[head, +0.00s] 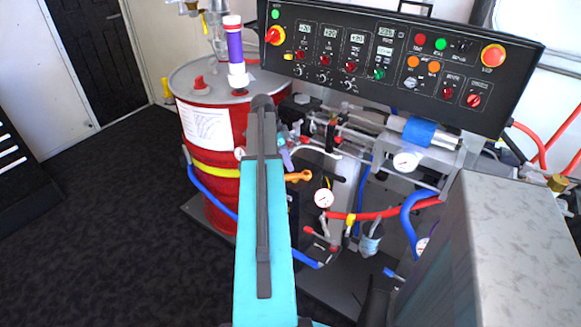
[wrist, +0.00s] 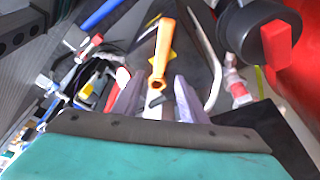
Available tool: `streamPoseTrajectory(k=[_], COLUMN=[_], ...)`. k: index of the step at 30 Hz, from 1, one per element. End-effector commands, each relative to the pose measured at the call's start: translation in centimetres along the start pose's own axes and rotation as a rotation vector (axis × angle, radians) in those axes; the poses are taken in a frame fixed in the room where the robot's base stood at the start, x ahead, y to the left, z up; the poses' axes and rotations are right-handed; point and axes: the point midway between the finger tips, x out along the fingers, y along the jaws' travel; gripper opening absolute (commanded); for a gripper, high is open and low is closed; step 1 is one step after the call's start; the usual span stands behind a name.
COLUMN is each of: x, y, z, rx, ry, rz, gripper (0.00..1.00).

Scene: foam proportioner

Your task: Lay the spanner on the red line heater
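The spanner is orange; in the head view the spanner (head: 299,176) shows just right of my arm, among the machine's pipes. In the wrist view the spanner (wrist: 164,45) points away from me, its ring end nearest. My gripper (wrist: 157,88) has two purple-grey fingers, apart, with the ring end between them in the picture and a gap on each side. I cannot tell the depth between them. In the head view my arm hides most of the gripper. I cannot pick out the red line heater with certainty. A silver cylinder with a blue band (head: 420,132) lies under the panel.
A red drum (head: 205,135) stands left of my arm. A black control panel (head: 390,60) hangs above the pipework. Red hoses (head: 395,208), blue hoses and gauges (head: 323,198) crowd the machine. A grey cabinet (head: 515,240) stands front right. The dark floor at left is clear.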

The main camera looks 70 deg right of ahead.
Motion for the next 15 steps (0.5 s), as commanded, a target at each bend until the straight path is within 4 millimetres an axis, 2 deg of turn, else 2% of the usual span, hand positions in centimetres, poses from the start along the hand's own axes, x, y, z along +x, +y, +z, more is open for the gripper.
streamPoseTrajectory(k=[9,15], x=[-3.8,-5.0], y=[-0.1,0.0], z=[0.0,0.0], rx=[0.000,0.000], ry=[0.000,0.000], rz=[-0.001,0.000], gripper=[0.39,0.39])
